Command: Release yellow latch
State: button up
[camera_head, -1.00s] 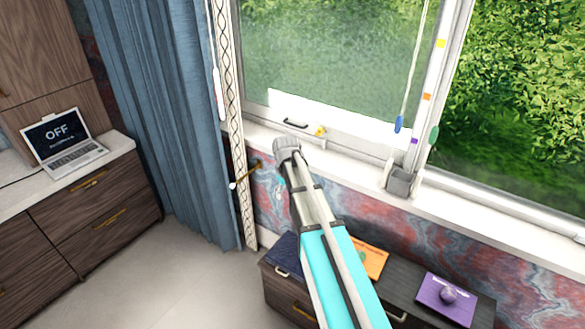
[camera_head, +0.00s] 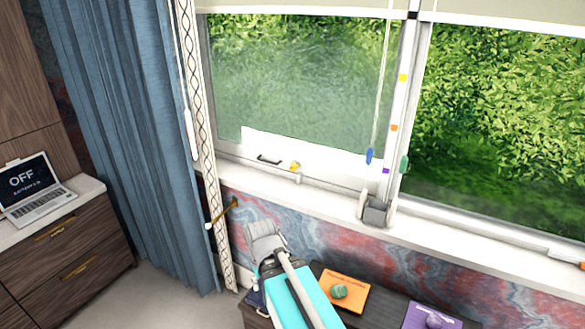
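The yellow latch (camera_head: 295,166) is a small piece low on the left window's frame, just right of a dark handle (camera_head: 268,160). My gripper (camera_head: 262,236) is below the window sill, in front of the patterned wall, lower and left of the latch and apart from it. I see the gripper only as a grey block from behind, so its fingertips are hidden and I cannot tell whether it is open or shut.
The white sill (camera_head: 330,202) carries a grey holder (camera_head: 375,211). Blue and green cord pulls hang beside the window post. A blue curtain (camera_head: 125,130) hangs at the left. Below, a dark cabinet holds an orange book (camera_head: 356,298) and a purple book (camera_head: 421,316).

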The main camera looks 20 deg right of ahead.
aim_at(294, 166)
jog(key=u, duration=1.5)
jog(key=i, duration=1)
jog(key=z, duration=1.35)
